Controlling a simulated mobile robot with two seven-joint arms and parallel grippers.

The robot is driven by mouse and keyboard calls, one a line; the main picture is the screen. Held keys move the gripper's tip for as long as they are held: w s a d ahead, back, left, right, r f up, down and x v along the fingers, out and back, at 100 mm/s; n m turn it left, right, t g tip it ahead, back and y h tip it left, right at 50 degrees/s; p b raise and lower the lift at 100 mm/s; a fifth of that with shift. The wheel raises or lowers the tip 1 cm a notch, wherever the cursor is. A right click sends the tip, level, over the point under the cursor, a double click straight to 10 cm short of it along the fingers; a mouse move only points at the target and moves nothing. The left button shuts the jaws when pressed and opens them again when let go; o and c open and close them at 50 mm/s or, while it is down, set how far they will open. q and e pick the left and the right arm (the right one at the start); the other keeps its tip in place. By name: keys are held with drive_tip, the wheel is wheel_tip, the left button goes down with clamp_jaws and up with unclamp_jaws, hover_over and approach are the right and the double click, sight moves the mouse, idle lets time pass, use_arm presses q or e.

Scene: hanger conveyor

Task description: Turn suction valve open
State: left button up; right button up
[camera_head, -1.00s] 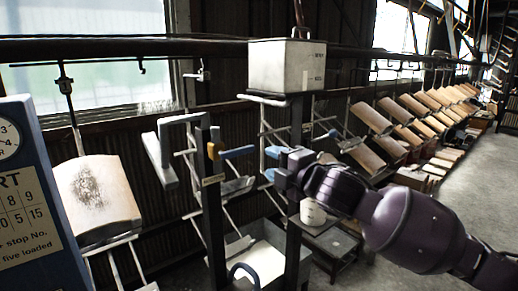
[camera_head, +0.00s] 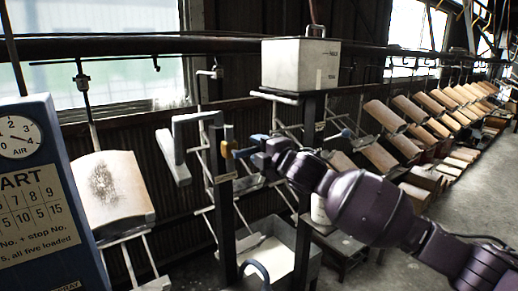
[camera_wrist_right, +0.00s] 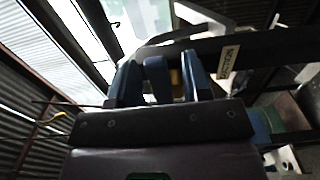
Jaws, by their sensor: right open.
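The suction valve has a brass-coloured body (camera_head: 229,139) on a dark upright post, with a short blue lever (camera_head: 242,153) pointing right. My right gripper (camera_head: 256,148) is at the lever's free end in the head view. In the right wrist view, my open right gripper (camera_wrist_right: 160,85) has a finger on each side of the blue lever (camera_wrist_right: 157,76). I cannot tell whether either finger touches it. A bit of the brass body (camera_wrist_right: 175,77) shows behind the lever. My left gripper is out of view.
A grey bent pipe (camera_head: 178,150) stands left of the post. A metal box (camera_head: 300,66) sits on a second post, close to my right arm.

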clamp_jaws()
idle(0.3)
drive_tip(key=shift+w, duration=0.1)
